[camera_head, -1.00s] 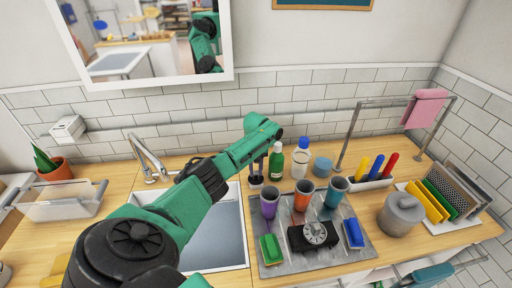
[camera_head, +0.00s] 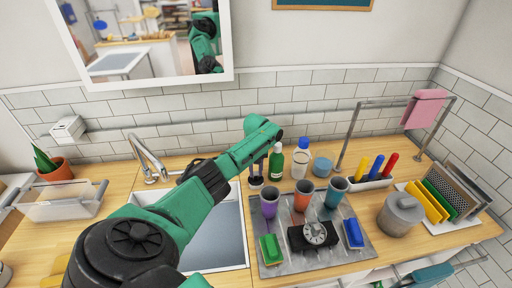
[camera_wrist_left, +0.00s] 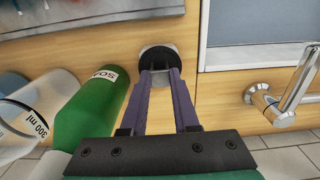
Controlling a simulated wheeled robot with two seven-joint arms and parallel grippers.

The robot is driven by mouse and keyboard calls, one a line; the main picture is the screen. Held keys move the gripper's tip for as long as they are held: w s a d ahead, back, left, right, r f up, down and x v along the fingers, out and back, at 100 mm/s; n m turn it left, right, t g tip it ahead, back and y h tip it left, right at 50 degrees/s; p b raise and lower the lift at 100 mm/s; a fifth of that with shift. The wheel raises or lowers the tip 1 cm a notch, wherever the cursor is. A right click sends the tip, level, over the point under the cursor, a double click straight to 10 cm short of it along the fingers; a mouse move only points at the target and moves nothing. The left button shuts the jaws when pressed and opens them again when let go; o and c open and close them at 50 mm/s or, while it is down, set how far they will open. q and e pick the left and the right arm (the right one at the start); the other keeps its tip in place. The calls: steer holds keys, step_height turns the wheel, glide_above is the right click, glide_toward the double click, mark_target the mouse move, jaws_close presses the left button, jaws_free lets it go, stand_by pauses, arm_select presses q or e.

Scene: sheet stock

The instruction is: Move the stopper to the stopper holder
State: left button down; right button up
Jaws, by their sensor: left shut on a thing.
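My left gripper (camera_head: 256,172) reaches down to the counter strip between the sink and the metal tray, just left of the green soap bottle. It is shut on the black stopper (camera_wrist_left: 158,60), which shows between its fingertips (camera_wrist_left: 160,75) in the left wrist view. A pale grey round piece (camera_wrist_left: 153,49) shows right behind the stopper, probably the stopper holder. The stopper overlaps it in the picture; I cannot tell whether it is seated or just above. In the head view the stopper is small and dark at the fingertips. My right gripper is not in view.
The green soap bottle (camera_head: 276,162) stands close beside the gripper, with a white bottle (camera_head: 300,160) beyond. The sink (camera_head: 215,235) and chrome faucet (camera_head: 150,160) are to the left. The metal tray (camera_head: 345,250) with cups and sponges is to the right.

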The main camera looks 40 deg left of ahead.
arm_select(q)
steer(key=shift+s+d+f, duration=0.1)
steer(key=shift+f, duration=0.1)
stand_by(0.7)
steer(key=c, duration=0.7)
jaws_free()
steer(key=shift+o, duration=0.6)
steer(key=o, duration=0.5)
steer(key=shift+r+p, duration=0.9)
steer(key=shift+r, duration=2.65)
